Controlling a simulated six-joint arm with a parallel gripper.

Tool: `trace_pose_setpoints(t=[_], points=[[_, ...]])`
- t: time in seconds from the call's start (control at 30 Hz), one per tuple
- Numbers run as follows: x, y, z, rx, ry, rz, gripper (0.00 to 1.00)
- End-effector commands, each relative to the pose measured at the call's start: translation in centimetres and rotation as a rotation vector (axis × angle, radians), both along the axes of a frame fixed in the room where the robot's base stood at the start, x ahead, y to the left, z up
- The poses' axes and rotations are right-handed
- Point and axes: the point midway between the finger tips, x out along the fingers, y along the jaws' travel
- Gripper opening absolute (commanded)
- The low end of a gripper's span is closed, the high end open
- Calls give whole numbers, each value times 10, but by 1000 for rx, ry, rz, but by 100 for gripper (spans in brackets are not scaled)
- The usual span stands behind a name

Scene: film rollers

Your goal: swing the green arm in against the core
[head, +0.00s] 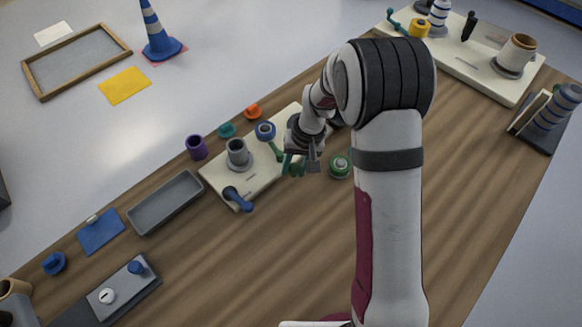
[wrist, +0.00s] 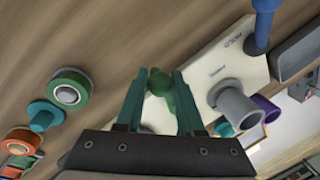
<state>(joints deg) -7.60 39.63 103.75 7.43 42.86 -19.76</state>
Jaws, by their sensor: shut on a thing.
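The cream board (head: 222,180) lies on the wooden table, with the grey core (head: 238,153) standing upright on it. In the wrist view the core (wrist: 236,104) is to the right of my fingers, with a gap between. The green arm (head: 276,150) is on the core's right side in the head view, apart from it. My gripper (head: 293,166) is at the board's right part. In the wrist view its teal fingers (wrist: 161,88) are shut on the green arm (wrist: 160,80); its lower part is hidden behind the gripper.
A blue arm (head: 237,199) sits at the board's near edge. A green roller (head: 340,165) stands right of my gripper. A grey tray (head: 165,203) lies left.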

Motion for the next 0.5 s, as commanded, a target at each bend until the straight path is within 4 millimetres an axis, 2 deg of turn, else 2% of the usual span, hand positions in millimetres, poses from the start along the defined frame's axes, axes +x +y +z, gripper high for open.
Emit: trace_pose_setpoints(t=[0.5], points=[[13, -14, 1, 0, -2, 256, 0]])
